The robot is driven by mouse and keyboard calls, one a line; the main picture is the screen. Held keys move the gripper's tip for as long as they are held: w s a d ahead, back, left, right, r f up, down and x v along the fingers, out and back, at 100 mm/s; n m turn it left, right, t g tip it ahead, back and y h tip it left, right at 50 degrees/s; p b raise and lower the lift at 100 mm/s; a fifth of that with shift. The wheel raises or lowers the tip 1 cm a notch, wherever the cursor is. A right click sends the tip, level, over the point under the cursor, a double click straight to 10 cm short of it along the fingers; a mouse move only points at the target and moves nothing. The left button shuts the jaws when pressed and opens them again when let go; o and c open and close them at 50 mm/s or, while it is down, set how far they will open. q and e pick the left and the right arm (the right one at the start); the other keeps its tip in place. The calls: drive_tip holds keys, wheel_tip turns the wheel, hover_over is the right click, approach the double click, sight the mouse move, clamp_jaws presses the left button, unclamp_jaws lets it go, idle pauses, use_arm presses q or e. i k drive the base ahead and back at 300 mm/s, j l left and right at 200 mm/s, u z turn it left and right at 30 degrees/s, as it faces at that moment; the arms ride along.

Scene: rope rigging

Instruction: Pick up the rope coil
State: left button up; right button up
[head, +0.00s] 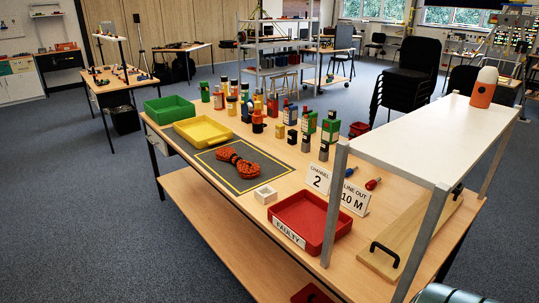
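The rope coil (246,169) is orange-red and pinched in at its middle. It lies on a dark grey mat (246,188) with a yellow border line, on the wooden workbench (285,180). Nothing covers the coil. Neither of my grippers shows in the head view, and nothing is seen touching the coil.
A yellow tray (203,131) and green tray (170,109) stand left of the mat. Several bottles and blocks crowd behind it. A small white box (265,194) and red FAULTY tray (318,231) are in front. A raised white shelf (430,135) overhangs the right end.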

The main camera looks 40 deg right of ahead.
sight(247, 170)
drive_tip(key=i+z, duration=0.15)
drive_tip(key=z, duration=0.25)
drive_tip(key=i+z, duration=0.2)
drive_tip(key=z, duration=0.2)
drive_tip(key=i+j+z, duration=0.1)
drive_tip(key=z, duration=0.3)
drive_tip(key=i+j+z, duration=0.15)
drive_tip(key=z, duration=0.25)
drive_tip(key=i+j+z, duration=0.25)
drive_tip(key=i+z, duration=0.25)
drive_tip(key=k+j, duration=0.05)
drive_tip(key=k, duration=0.05)
